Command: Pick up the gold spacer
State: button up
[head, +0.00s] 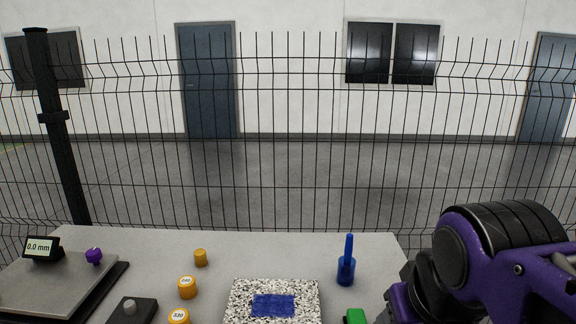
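A small plain gold cylinder (200,257), which looks like the gold spacer, stands upright on the grey table left of the middle. One reads about 240 (186,288); the other reads about 330 (178,317) and is cut by the lower picture edge. Nothing touches the plain gold cylinder. My purple and black arm fills the lower right. My gripper is not in view.
A grey plate with a 0.0 mm display (40,249) and a purple knob (94,256) stands left. A wire fence stands behind the table.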

aim_at(200, 261)
jog(key=j+z, duration=0.15)
jog(key=j, duration=0.75)
jog(key=k+j+z, duration=0.15)
jog(key=j, duration=0.7)
